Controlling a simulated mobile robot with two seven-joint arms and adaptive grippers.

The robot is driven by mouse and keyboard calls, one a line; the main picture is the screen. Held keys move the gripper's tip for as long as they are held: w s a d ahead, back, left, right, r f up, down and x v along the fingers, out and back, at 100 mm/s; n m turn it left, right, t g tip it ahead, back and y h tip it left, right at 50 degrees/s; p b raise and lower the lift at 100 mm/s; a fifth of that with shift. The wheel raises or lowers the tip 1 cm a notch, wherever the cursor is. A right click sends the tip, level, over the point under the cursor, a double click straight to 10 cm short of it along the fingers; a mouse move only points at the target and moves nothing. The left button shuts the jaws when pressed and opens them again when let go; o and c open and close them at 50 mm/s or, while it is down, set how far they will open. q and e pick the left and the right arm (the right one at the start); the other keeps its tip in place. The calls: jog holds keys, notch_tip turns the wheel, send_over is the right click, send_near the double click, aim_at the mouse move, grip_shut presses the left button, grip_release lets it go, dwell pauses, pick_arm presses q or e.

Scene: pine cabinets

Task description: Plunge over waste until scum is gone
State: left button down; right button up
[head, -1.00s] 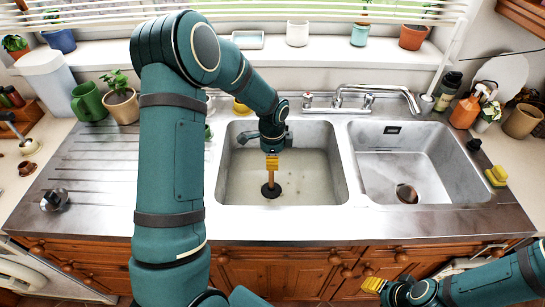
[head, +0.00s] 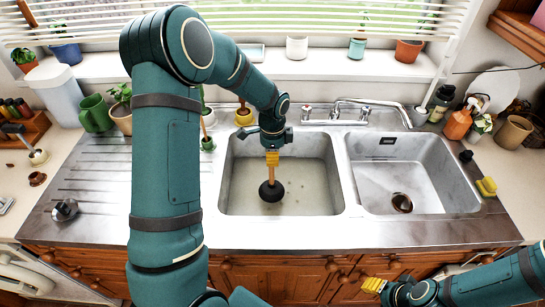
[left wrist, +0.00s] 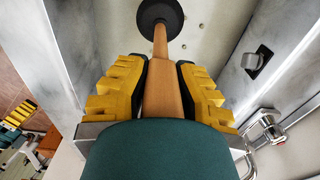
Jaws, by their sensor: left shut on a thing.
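A plunger with a wooden handle and a black rubber cup (head: 271,191) is upright over the left sink basin (head: 228,195). Cloudy beige waste water (head: 308,190) with a few specks covers the basin floor. My left gripper (head: 272,158) is shut on the plunger's handle, above the cup. In the left wrist view, the yellow fingers flank the wooden handle (left wrist: 162,80), and the cup (left wrist: 160,14) is at the top. Whether the cup touches the water I cannot tell. My right gripper (head: 374,285) is low in front of the cabinets, away from the sink, with its opening unclear.
The right basin (head: 415,170) is empty apart from its drain (head: 402,203). The tap (head: 370,105) stands behind the basins. A sponge (head: 487,187) and bottles are at the right, and a drainboard (head: 95,185) with a metal strainer (head: 65,210) is at the left.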

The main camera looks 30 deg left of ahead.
pick_arm(q)
jog(key=shift+f, duration=0.1)
dwell(0.5)
jog(key=shift+f, duration=0.1)
notch_tip(320, 180, down, 6)
jog(key=b, duration=0.4)
jog(key=shift+r, duration=0.2)
jog(key=c, duration=1.7)
grip_release()
grip_shut()
jog(key=shift+r, duration=0.15)
